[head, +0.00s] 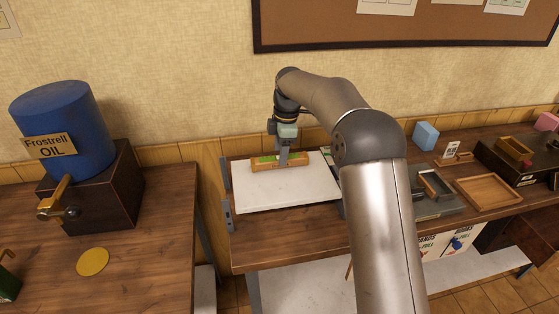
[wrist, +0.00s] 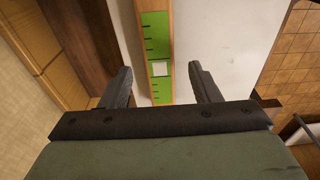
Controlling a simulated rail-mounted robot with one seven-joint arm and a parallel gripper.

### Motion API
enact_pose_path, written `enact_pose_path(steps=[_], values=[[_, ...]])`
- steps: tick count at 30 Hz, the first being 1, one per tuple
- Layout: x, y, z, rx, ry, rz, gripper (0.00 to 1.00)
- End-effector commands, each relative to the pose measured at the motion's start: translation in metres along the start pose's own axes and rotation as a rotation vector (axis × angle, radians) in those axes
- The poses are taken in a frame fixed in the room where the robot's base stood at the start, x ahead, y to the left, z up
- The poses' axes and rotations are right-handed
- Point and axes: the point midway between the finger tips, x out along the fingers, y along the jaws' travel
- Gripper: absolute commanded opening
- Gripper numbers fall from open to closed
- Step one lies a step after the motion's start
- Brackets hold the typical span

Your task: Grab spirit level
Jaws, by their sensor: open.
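The spirit level (head: 294,161) is a long orange-brown wooden bar with green panels on its top. It lies on a white board (head: 262,190) near the board's back edge. My gripper (head: 284,158) is at the level, pointing down at it from above. In the wrist view the level (wrist: 156,50) runs up the picture, with green marked panels and a pale square window between them. There my gripper (wrist: 164,82) is open, with one finger on each side of the level and visible gaps between. Whether the fingertips reach down beside it is unclear.
The white board lies on a wooden bench (head: 290,250) against the wall. To the right are a grey metal block (head: 432,206) and a wooden tray (head: 488,190). The board's front is clear.

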Motion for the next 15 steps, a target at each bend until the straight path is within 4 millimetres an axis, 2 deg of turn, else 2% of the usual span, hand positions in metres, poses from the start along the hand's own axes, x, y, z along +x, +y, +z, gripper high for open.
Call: enact_pose_path(steps=[6, 13, 14, 15], values=[[0.025, 0.0, 0.002, 0.0, 0.0, -0.001, 0.56], [0.027, 0.0, 0.002, 0.0, 0.0, 0.001, 0.56], [0.027, 0.0, 0.002, 0.0, 0.0, 0.001, 0.54], [0.027, 0.0, 0.002, 0.0, 0.0, 0.001, 0.42]])
